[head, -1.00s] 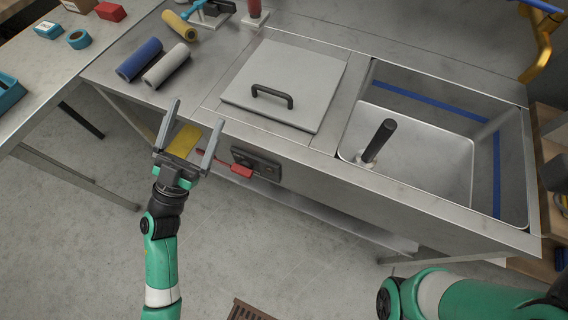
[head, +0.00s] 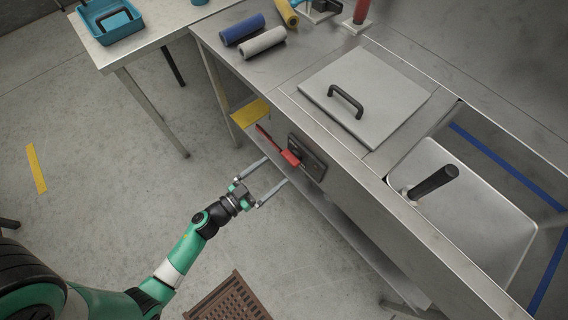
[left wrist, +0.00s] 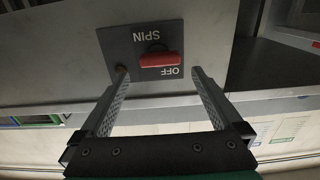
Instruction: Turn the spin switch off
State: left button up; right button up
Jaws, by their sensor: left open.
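The spin switch has a dark plate (head: 309,160) on the front face of the steel bench and a red handle (head: 290,157) that sticks out. In the left wrist view the plate (left wrist: 115,45) appears upside down, with SPIN and OFF lettering. The red handle (left wrist: 158,60) lies crosswise between the two words, close to OFF. My left gripper (head: 276,171) is open and empty in front of the switch. In the left wrist view its fingers stand on either side of the handle, with gaps. My right gripper is not in view.
The bench carries a lid (head: 375,100) with a black handle and a sink basin (head: 480,225) with a dark upright grip (head: 433,182). Blue and white rollers lie at the back. A red strip (head: 265,135) shows left of the switch. A brown grate (head: 230,300) is on the floor.

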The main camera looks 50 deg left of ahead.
aim_at(287, 160)
pick_arm(q)
jog(key=w+b, duration=0.1)
jog(key=w, duration=0.4)
jog(key=shift+w, duration=0.25)
jog(key=c, duration=1.2)
